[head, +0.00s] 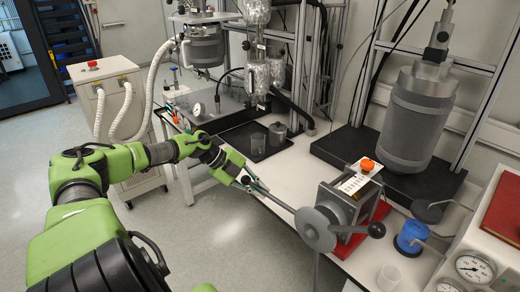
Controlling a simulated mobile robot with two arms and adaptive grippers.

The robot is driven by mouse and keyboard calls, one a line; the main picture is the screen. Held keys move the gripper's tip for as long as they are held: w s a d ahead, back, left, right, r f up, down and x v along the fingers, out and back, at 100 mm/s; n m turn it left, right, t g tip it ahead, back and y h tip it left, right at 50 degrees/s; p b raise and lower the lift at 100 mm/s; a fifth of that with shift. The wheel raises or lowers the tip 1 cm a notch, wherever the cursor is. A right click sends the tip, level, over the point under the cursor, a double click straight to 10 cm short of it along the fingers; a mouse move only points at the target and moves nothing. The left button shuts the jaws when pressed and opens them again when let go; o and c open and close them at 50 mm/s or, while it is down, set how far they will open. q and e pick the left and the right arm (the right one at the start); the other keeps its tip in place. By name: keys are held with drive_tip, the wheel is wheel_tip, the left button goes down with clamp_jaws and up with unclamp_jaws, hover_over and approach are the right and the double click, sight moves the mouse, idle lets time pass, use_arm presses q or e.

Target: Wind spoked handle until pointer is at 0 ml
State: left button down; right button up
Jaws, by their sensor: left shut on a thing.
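The spoked handle (316,229) has a round grey hub on the near face of a grey box-shaped device (345,206). One spoke points up and left, one points down, and one ends in a black knob at the right. My left gripper (256,187) is shut on the outer part of the upper-left spoke. A pale scale plate (358,180) with dark marks lies on top of the device, beside an orange knob (367,165). The pointer and its reading are too small to tell. My right gripper is not in view.
The device stands on a red base (362,232) near the white bench's front edge. A large grey reactor (410,120) stands behind it. A blue-capped vessel (411,236), a clear beaker (388,277) and a gauge panel (474,268) are at the right. Floor is free below the handle.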

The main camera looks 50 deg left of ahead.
use_arm(q)
drive_tip(key=c, duration=2.1)
unclamp_jaws()
drive_tip(key=shift+r, duration=0.1)
drive_tip(key=shift+s+a+r, duration=0.2)
drive_tip(key=shift+s+a, duration=0.05)
drive_tip(key=shift+s, duration=0.05)
drive_tip(key=shift+v, duration=1.25)
drive_tip(key=v, duration=0.8)
drive_tip(key=shift+r, duration=0.35)
